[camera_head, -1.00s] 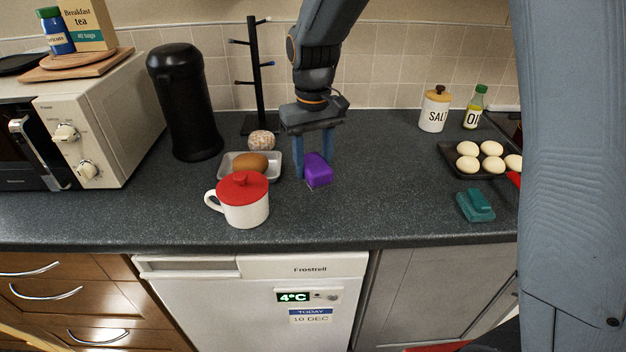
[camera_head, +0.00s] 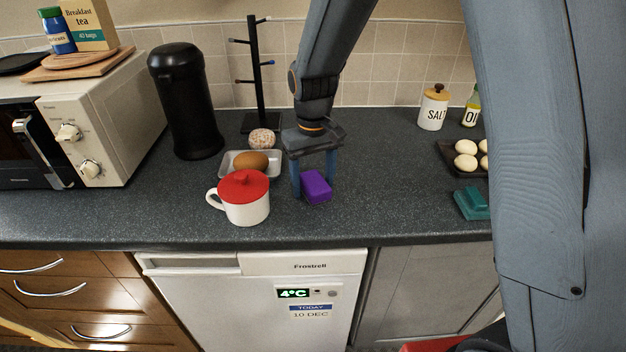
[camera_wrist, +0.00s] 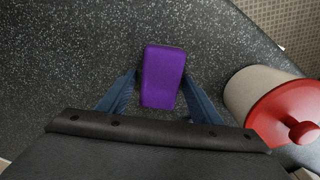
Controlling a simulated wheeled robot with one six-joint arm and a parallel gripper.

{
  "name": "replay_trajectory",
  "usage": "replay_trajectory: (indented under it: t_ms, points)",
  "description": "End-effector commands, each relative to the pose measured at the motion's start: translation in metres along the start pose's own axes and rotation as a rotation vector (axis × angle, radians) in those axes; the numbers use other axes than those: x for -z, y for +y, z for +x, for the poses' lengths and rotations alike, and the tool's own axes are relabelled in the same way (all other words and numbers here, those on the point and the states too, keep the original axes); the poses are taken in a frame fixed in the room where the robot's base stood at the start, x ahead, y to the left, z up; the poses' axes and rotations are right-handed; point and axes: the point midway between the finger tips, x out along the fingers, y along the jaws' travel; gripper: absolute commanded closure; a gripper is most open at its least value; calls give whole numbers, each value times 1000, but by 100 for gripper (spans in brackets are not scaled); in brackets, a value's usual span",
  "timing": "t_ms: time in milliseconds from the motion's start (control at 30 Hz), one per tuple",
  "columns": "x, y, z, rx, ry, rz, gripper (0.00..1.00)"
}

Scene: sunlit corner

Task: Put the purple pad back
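The purple pad (camera_head: 316,187) is a small rounded block that appears to lie flat on the dark counter, right of the white mug with the red lid. My gripper (camera_head: 313,192) is over it, pointing down, with its two blue fingers apart. In the wrist view the pad (camera_wrist: 162,77) lies between the fingers of my gripper (camera_wrist: 160,76). A narrow gap shows at the left finger; at the right finger I cannot tell whether it touches.
The red-lidded mug (camera_head: 244,207) stands close left of my gripper and shows in the wrist view (camera_wrist: 270,100). A tray (camera_head: 232,171) with a brown item is behind it. A teal block (camera_head: 472,204) and an egg tray (camera_head: 448,158) are right. Counter between is clear.

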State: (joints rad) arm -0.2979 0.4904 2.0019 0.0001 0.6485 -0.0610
Motion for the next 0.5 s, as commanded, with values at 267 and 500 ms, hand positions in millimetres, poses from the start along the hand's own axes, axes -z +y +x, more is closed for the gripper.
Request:
replay_trajectory:
  t_ms: [267, 500]
  points:
    - [0, 0, 0, 0, 0, 0, 40]
    - [2, 0, -20, 0, 5, 0, 40]
